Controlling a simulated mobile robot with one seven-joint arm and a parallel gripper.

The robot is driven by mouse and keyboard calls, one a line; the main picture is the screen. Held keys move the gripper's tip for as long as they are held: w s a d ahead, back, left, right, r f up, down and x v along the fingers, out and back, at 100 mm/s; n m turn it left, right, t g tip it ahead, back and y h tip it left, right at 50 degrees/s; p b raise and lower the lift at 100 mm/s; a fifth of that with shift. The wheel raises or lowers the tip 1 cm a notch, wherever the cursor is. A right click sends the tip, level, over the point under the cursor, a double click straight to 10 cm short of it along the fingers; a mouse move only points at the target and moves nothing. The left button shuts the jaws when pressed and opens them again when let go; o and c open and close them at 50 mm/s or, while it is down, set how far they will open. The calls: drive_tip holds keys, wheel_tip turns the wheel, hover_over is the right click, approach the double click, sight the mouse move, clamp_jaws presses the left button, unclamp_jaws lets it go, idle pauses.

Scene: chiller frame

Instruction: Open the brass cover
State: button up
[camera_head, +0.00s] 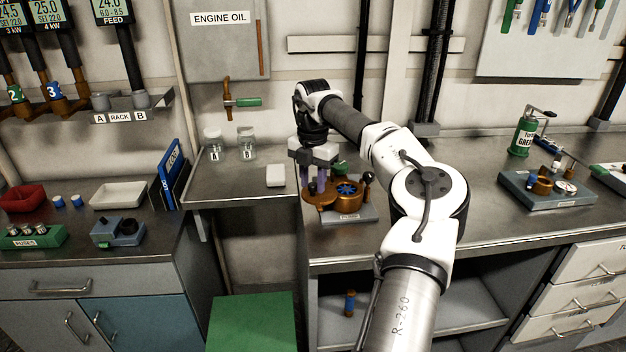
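A brass-coloured pump unit (352,203) sits on a grey base plate (350,217) on the steel bench. A blue vaned wheel (347,188) shows in its round housing, uncovered from above. A black knob (367,178) stands at its right side. Brass parts at its left lie under my gripper, and I cannot tell which of them is the cover.
A white block (276,175) and glass jars A (214,143) and B (246,143) stand on the left bench. A green-handled valve (243,102) is on the wall behind. A grey fixture (548,190) stands at the right; the bench between is mostly clear.

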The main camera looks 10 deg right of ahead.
sight(312, 184)
wheel_tip(312, 184, up, 14)
drive_tip(key=shift+b, duration=0.35)
drive_tip(key=shift+f, duration=0.15)
idle(0.4)
